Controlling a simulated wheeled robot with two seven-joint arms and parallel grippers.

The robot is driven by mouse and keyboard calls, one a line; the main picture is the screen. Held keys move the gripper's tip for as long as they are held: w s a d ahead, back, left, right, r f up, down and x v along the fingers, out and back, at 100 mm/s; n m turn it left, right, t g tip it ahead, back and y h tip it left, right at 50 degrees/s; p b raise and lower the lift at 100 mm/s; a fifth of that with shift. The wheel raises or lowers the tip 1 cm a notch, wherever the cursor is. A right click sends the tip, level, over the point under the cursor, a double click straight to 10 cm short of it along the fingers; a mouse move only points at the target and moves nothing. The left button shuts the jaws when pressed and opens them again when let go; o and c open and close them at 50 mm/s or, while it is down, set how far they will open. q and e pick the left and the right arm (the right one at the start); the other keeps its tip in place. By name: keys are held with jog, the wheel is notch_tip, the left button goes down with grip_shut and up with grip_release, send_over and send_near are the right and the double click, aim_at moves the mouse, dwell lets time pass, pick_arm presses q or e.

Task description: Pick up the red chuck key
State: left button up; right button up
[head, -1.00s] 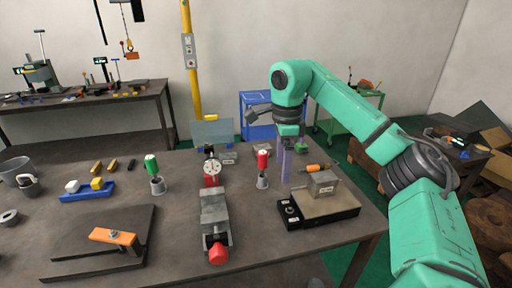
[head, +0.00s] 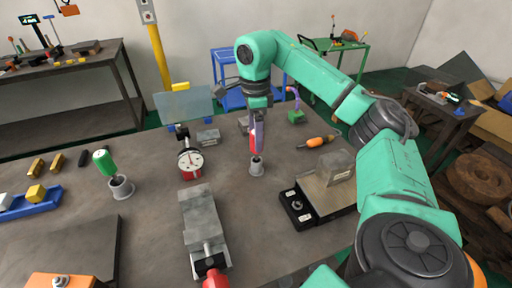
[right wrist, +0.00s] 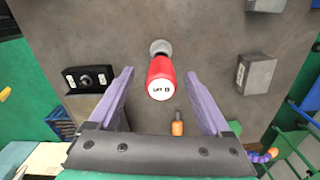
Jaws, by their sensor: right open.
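The red chuck key (head: 252,141) stands upright in a grey round holder (head: 257,168) on the table, partly hidden by a gripper finger in the head view. In the right wrist view I look down on its red handle (right wrist: 160,80), whose white top carries lettering ending in B. My right gripper (head: 258,140) points down over the key. In the right wrist view its two purple fingers (right wrist: 159,76) are spread, one on each side of the handle, with gaps showing. My left gripper is not in view.
A green-handled key (head: 105,163) stands in its own holder to the left. A dial gauge (head: 190,162) and a grey vise (head: 203,220) are nearby. An orange-handled tool (head: 318,141) and a black-based block fixture (head: 297,207) lie to the right.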

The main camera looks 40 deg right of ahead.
jog(key=f, duration=0.2)
jog(key=f+p, duration=0.1)
jog(key=f, duration=0.2)
jog(key=shift+s+d, duration=0.15)
jog(key=shift+d, duration=0.05)
jog(key=shift+f, duration=0.15)
jog(key=c, duration=0.3)
grip_shut()
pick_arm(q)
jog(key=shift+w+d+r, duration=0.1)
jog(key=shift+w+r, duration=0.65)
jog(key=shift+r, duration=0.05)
